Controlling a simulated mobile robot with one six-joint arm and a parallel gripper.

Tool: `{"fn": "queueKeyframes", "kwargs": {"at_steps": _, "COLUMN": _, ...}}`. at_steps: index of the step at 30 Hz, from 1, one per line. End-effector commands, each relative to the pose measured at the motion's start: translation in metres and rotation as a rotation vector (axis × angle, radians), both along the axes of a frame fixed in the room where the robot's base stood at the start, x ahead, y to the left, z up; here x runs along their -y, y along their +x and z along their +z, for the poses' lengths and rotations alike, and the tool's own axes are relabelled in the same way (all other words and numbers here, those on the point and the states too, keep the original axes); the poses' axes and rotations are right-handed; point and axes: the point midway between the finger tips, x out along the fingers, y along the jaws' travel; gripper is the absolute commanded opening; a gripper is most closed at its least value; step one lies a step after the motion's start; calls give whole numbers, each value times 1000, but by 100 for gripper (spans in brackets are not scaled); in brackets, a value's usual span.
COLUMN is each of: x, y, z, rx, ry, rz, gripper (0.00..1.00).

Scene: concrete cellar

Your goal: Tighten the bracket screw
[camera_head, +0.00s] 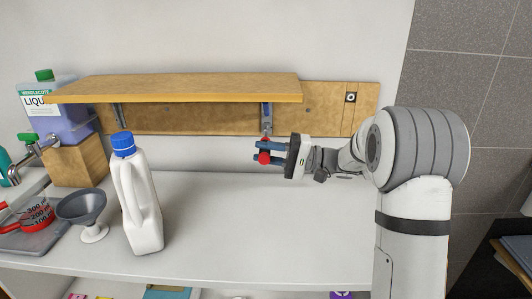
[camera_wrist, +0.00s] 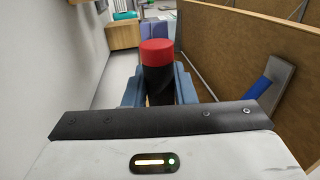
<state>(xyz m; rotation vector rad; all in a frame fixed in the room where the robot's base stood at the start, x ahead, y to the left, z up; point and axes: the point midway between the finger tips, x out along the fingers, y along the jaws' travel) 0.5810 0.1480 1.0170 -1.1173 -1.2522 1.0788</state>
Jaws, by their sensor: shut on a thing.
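My gripper (camera_head: 268,152) reaches in from the right with its blue fingers shut on a black-and-red tool handle (camera_head: 264,158). In the wrist view the handle (camera_wrist: 157,70) is a black cylinder with a broad red end, between the fingers. The tool sits just below the right metal bracket (camera_head: 267,115) under the wooden shelf (camera_head: 180,88). A grey and blue bracket part (camera_wrist: 268,82) shows at the right of the wrist view. I cannot make out the screw or the tool's tip, nor tell whether the tool touches the bracket.
A white bottle with a blue cap (camera_head: 140,200) stands left on the white counter (camera_head: 250,225). Nearby are a grey funnel (camera_head: 82,207), red measuring cups (camera_head: 37,214) and a purple liquid container (camera_head: 63,110) on a wooden block. The counter below my gripper is clear.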

Motion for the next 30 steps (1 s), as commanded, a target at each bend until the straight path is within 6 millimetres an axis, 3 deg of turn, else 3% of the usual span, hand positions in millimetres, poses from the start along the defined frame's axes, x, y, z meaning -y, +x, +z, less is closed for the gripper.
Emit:
{"fn": "queueKeyframes", "kwargs": {"at_steps": 13, "x": 0, "y": -6, "z": 0, "rx": 1, "ry": 0, "rz": 0, "gripper": 0}}
{"fn": "queueKeyframes", "kwargs": {"at_steps": 24, "x": -1, "y": -39, "z": -1, "rx": 2, "ry": 0, "rz": 0, "gripper": 0}}
{"fn": "queueKeyframes", "kwargs": {"at_steps": 30, "x": -1, "y": -44, "z": 0, "rx": 1, "ry": 0, "rz": 0, "gripper": 0}}
